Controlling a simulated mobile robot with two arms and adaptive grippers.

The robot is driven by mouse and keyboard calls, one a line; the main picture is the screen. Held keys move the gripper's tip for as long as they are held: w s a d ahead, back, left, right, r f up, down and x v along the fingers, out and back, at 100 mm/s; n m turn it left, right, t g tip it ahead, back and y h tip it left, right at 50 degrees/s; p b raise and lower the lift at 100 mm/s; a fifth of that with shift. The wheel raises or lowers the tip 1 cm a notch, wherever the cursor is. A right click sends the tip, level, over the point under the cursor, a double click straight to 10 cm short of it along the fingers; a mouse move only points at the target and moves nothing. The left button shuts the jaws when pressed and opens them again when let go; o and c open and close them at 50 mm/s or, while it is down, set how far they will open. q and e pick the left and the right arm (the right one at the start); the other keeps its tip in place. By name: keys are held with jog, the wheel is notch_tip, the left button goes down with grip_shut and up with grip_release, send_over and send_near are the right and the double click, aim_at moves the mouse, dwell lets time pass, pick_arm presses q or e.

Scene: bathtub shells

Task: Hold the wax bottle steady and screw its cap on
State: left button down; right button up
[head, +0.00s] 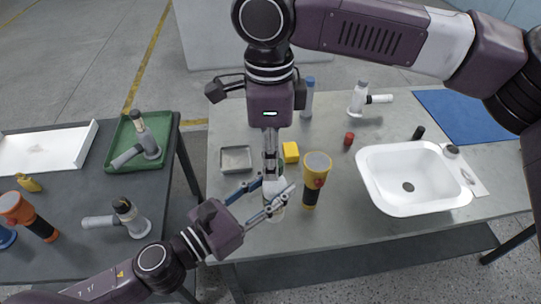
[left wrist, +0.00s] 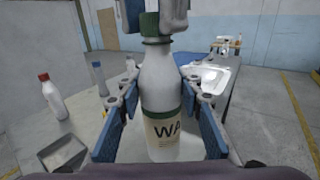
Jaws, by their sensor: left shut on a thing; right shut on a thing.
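The wax bottle (left wrist: 160,85) stands upright in the left wrist view, white with a label reading "WA". In the head view the bottle (head: 276,188) is mostly hidden by my grippers. My left gripper (head: 266,198) is shut on the bottle's body, its blue finger pads (left wrist: 158,118) on either side. The green cap (left wrist: 150,24) sits at the top of the bottle's neck, over a dark band. My right gripper (head: 271,175) comes down from above, its fingers around the cap. I cannot tell how far the cap is threaded.
A yellow torch (head: 316,166) stands close to the right of the bottle. A yellow block (head: 290,152) and metal tray (head: 236,170) lie behind. A white basin (head: 385,198) and red cap (head: 349,139) are further right. A side table at left bears a green tray (head: 116,160).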

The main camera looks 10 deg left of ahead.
jog(key=shift+o, duration=0.2)
jog(key=shift+s+d+f, duration=0.1)
jog(key=shift+s, duration=0.05)
jog(key=o, duration=0.7)
jog(key=shift+c, duration=0.2)
